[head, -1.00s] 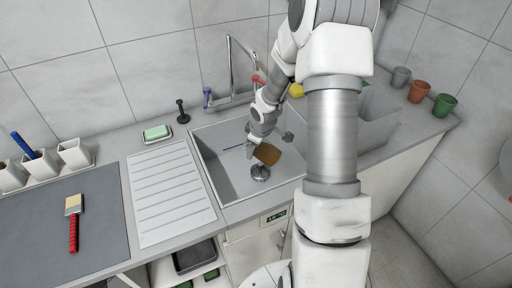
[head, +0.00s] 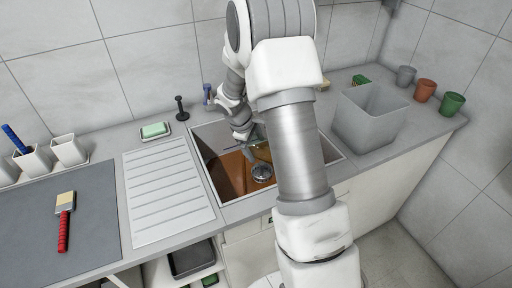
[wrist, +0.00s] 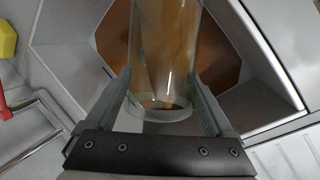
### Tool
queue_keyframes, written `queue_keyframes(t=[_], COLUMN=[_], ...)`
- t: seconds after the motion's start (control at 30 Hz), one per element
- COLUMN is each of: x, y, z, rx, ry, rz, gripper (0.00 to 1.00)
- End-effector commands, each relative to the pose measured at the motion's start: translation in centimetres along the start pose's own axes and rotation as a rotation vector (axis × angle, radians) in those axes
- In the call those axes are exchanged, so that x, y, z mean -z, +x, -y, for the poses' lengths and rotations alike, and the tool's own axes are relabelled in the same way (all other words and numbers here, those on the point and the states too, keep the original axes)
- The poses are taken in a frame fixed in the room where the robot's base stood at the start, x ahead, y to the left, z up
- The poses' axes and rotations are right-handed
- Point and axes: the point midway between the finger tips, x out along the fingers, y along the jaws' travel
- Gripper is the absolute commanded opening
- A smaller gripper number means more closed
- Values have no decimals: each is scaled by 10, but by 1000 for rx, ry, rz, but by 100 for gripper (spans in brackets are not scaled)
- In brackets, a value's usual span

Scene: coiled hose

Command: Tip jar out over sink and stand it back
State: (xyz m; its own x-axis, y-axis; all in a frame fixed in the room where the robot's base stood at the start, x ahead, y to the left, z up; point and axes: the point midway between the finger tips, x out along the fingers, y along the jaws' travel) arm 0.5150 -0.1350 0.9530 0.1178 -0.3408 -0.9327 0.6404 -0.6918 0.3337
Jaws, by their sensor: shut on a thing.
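My gripper (wrist: 168,100) is shut on a clear glass jar (wrist: 165,45), its fingers on either side near the jar's base. The jar is tipped, its far end pointing down into the sink. Brown shows through the glass, and I cannot tell how much is still inside; a small dark patch lies near the base. In the head view the jar (head: 260,151) is partly hidden by my arm, over the sink (head: 206,140).
A ribbed drainboard (head: 168,190) is left of the sink, with a green soap dish (head: 155,130) behind. A translucent grey bin (head: 370,122) and several cups, one green (head: 452,103), stand at right. A yellow object (wrist: 7,38) and chrome tap (wrist: 45,105) show beside my gripper.

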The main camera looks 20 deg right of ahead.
Motion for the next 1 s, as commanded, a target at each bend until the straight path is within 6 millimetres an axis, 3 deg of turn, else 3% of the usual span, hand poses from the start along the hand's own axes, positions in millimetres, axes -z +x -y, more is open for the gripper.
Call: queue_keyframes(t=[0.17,0.5,1.0], x=[7,14,14], y=[10,12,12], z=[5,6,6], rx=[-18,-45,-48], ry=[-43,-108,-115], rz=[114,315,341], gripper=[0,0,0])
